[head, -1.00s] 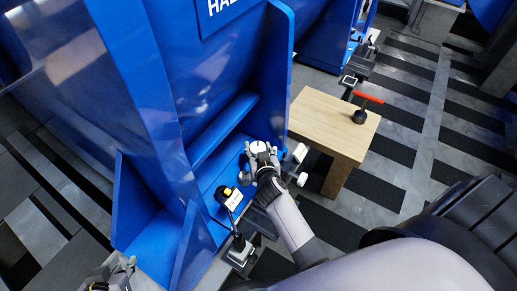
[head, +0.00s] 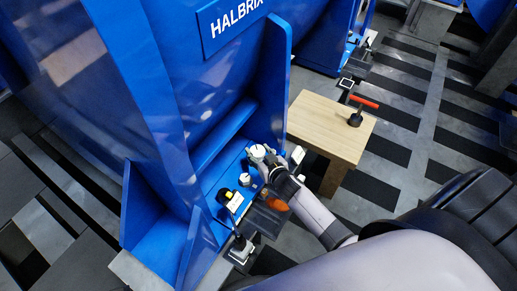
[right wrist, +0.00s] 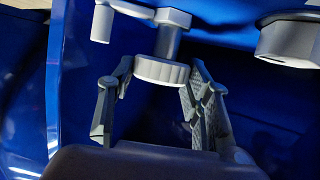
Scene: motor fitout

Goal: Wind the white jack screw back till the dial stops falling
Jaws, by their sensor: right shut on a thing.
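The white jack screw has a ribbed round head (right wrist: 162,70) on a grey shaft in the right wrist view. My right gripper (right wrist: 158,82) has one finger on each side of this head and is shut on it. In the head view my right gripper (head: 264,160) is at the blue machine's foot, by a white round cap (head: 257,151). A small black and yellow-white device (head: 232,198), perhaps the dial, stands on the blue foot; its reading cannot be made out. My left gripper is not in view.
A large hex bolt head (right wrist: 290,38) is close on the right in the wrist view. Blue machine walls (head: 277,80) rise beside the gripper. A wooden table (head: 318,122) with a red-handled tool (head: 364,103) stands behind to the right.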

